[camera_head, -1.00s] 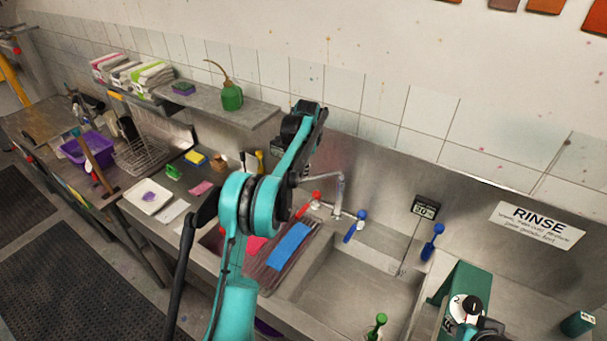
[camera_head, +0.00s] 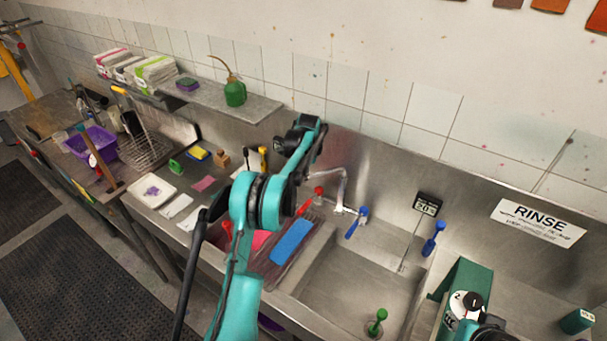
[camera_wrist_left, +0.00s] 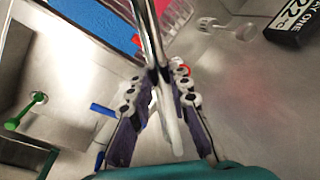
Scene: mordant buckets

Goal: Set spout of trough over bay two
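The chrome spout (camera_head: 345,184) rises behind the sink, and its pipe runs left toward the rack side in the head view. In the left wrist view the spout (camera_wrist_left: 151,30) passes between the two fingers of my left gripper (camera_wrist_left: 160,78). The fingers lie close beside the pipe; whether they press on it cannot be told. The right-hand bay (camera_head: 345,290) has a green-handled plug (camera_head: 377,320), also in the wrist view (camera_wrist_left: 30,112). My right gripper is not identifiable.
A red tap handle (camera_head: 318,192) and a blue tap handle (camera_head: 357,222) flank the spout base. A blue cloth (camera_head: 292,241) lies on a rack left of the bay. Another blue handle (camera_head: 433,240) and a green box (camera_head: 468,280) are on the right.

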